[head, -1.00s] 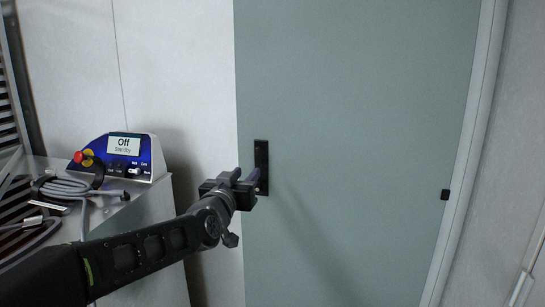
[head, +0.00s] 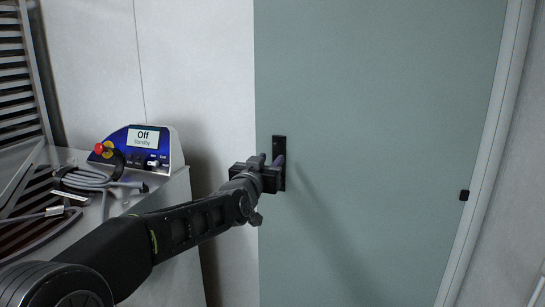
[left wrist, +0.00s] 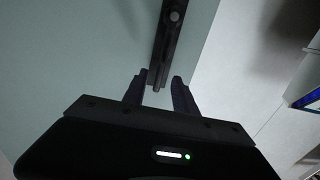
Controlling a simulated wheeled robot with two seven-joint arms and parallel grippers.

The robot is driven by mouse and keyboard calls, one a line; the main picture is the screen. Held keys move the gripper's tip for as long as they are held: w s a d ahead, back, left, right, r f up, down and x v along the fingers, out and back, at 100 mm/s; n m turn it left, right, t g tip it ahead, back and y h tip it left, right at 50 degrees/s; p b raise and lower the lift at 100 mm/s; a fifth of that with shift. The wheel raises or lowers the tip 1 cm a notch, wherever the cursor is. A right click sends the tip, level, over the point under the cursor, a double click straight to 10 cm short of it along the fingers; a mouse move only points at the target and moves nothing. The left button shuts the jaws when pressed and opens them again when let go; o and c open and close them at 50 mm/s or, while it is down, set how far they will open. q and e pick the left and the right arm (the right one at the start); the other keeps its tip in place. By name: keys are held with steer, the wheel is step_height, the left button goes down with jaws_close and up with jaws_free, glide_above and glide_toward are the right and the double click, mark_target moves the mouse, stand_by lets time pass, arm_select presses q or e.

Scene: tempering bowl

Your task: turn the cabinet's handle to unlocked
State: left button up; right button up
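The cabinet's tall grey-green door (head: 385,120) fills the middle of the head view. Its black handle (head: 279,143) sits upright on a dark plate near the door's left edge. My left gripper (head: 272,161) is in front of the handle and hides its lower part. In the left wrist view the handle (left wrist: 166,45) runs down from the top edge. Its lower end shows in line with the gap between the fingertips of my left gripper (left wrist: 158,80). The fingers are apart, and I see no clear contact with the handle. My right gripper is out of view.
A small black catch (head: 464,195) is at the door's right edge. The door face is otherwise clear.

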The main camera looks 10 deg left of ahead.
arm_select(q)
steer(key=shift+w+d, duration=0.1)
steer(key=shift+w, duration=1.1)
jaws_close()
stand_by(0.6)
